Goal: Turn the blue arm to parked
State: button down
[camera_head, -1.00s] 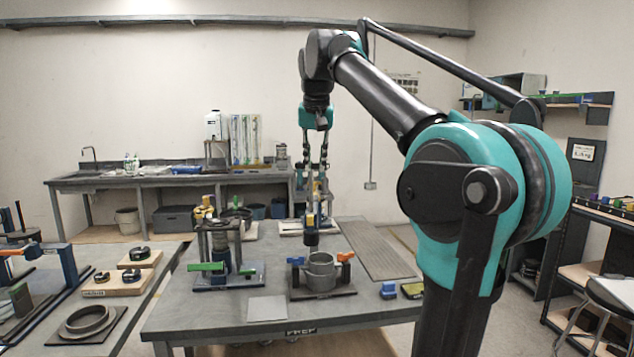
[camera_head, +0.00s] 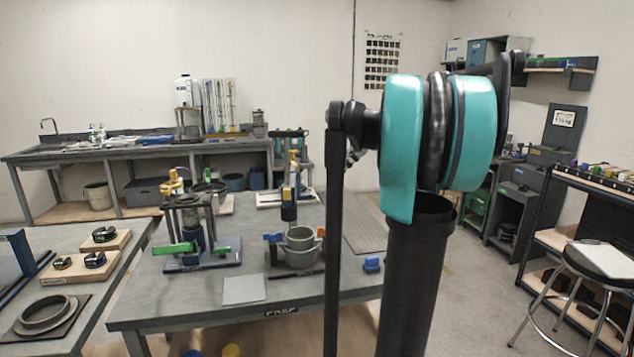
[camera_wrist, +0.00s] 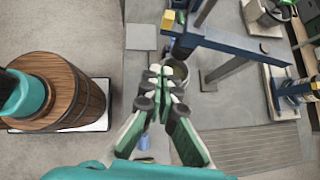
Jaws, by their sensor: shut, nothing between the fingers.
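On the middle table, a fixture with a grey round cup (camera_head: 301,246) has a small blue arm (camera_head: 273,237) sticking out at its left. An orange piece (camera_head: 321,232) shows at its right. Which way the blue arm is set is too small to tell. In the wrist view my gripper (camera_wrist: 160,74) is shut and empty. Its fingertips appear over a round grey cup (camera_wrist: 178,70), which they partly cover; whether they touch it cannot be told. The blue arm is not clear in the wrist view. My gripper does not show in the head view.
A clamp stand with a green bar (camera_head: 175,249) stands left of the fixture. A grey plate (camera_head: 244,289) lies in front and a blue block (camera_head: 372,264) at right. In the wrist view a large blue beam (camera_wrist: 235,42) passes close to my fingers.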

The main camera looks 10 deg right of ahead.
jog(key=a+r+x, duration=0.2)
jog(key=x, duration=1)
jog(key=shift+w, duration=0.2)
jog(key=shift+a+f, duration=0.1)
jog(key=shift+a, duration=0.05)
jog(key=w+a+m+t+h, duration=0.1)
jog(key=w+a+m+t, duration=0.15)
jog(key=a, duration=0.35)
jog(key=w+a+m+t+h, duration=0.1)
jog(key=a+m+t, duration=0.15)
jog(key=a, duration=0.35)
jog(key=w+a, duration=0.5)
jog(key=w, duration=0.3)
jog(key=w+a+g, duration=0.1)
jog(key=w+a, duration=0.4)
jog(key=w, duration=0.3)
jog(key=shift+m, duration=0.4)
